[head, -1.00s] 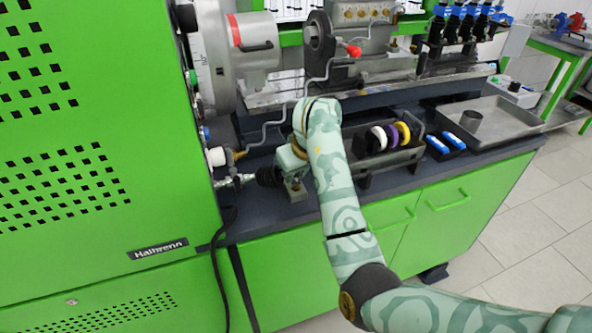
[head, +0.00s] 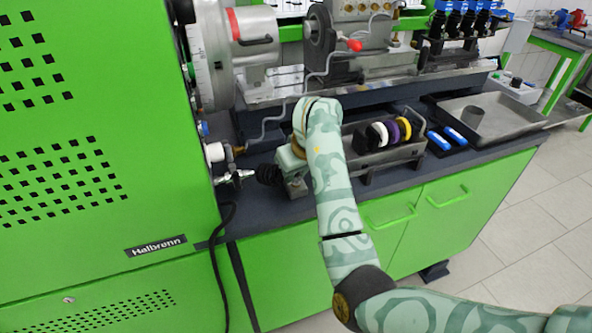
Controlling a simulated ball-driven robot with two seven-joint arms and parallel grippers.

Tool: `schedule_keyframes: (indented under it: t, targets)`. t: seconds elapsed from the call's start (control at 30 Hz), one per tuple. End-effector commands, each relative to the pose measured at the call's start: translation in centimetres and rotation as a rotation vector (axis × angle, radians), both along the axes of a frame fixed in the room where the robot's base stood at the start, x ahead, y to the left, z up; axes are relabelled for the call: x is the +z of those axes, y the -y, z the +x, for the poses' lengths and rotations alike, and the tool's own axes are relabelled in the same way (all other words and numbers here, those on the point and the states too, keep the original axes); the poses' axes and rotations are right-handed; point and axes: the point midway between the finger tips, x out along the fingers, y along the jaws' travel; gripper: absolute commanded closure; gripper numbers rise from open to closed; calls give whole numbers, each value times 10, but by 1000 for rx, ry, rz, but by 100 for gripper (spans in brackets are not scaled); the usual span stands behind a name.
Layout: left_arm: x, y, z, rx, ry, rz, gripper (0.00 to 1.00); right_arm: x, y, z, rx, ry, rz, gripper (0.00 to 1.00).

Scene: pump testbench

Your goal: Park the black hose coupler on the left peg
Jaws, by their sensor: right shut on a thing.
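The black hose coupler (head: 268,174) is a dark ribbed piece at the left end of the bench in the head view. It lies in line with a silver fitting (head: 236,177) beside the green cabinet; I cannot tell whether the two are joined. My right gripper (head: 280,172) comes from the right and is shut on the coupler; its fingertips are mostly hidden by my wrist. I cannot make out the left peg for certain. My left gripper is not in view.
A rack (head: 408,152) with black, white, purple and yellow rings stands right of my forearm. The tall green cabinet (head: 90,200) closes off the left. A black hose (head: 214,262) hangs down its edge.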

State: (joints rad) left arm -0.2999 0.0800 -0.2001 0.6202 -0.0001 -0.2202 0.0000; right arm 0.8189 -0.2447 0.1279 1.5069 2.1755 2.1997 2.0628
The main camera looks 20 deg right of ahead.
Motion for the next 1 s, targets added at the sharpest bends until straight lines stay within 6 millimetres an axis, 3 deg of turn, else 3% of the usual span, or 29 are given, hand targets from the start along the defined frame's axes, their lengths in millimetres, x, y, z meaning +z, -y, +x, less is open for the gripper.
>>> schedule_keyframes:
  t: [0.27, 0.3, 0.37, 0.57, 0.67, 1.0]
  targets:
    - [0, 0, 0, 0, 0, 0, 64, 1, 0, 0, 0, 2, 0, 100]
    - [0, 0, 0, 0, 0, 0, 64, 1, 0, 0, 0, 2, 0, 73]
    - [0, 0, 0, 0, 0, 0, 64, 1, 0, 0, 0, 2, 0, 57]
    - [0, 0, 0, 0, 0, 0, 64, 1, 0, 0, 0, 1, 0, 53]
    - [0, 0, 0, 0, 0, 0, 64, 1, 0, 0, -1, 0, 0, 35]
    - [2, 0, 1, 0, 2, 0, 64, 5, 0, 0, -1, 2, 1, 35]
